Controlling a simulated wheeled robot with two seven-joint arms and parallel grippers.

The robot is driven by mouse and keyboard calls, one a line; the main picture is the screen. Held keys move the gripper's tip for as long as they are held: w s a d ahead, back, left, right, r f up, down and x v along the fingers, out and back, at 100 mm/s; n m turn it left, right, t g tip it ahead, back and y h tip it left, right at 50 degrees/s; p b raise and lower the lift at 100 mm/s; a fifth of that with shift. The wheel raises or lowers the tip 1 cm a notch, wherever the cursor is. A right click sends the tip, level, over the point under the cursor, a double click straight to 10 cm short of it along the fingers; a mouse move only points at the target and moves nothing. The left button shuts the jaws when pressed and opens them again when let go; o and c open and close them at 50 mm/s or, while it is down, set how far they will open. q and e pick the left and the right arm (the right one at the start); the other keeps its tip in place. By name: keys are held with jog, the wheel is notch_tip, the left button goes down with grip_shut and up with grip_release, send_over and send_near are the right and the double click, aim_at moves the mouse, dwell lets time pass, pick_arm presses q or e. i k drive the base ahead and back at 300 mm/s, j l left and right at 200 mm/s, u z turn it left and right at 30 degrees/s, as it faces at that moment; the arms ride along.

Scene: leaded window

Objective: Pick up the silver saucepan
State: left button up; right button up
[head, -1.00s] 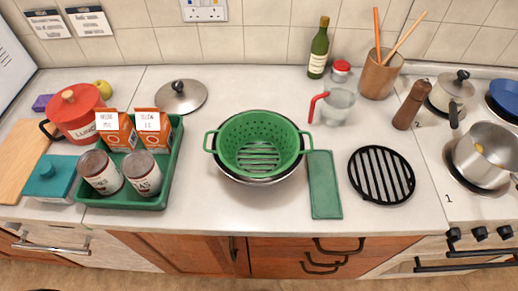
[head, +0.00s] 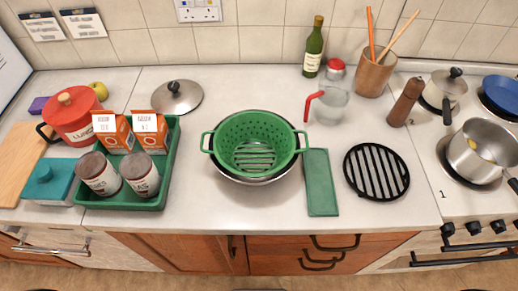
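A silver saucepan (head: 463,160) stands on the front burner of the hob at the right edge of the head view. It is open, with a small yellow thing inside. Its dark handle (head: 513,185) points toward the front right and reaches the picture's edge. A second, lidded pot (head: 437,97) with a dark handle stands on the burner behind it. Neither of my grippers shows in the head view.
A blue pan (head: 502,92) sits at the back right. A pepper mill (head: 406,102) and a round black trivet (head: 377,172) are left of the hob. A green colander (head: 253,130) sits in a bowl mid-counter. A green tray (head: 163,195) holds cans and cartons.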

aim_at(493, 141)
jog(key=z, duration=1.65)
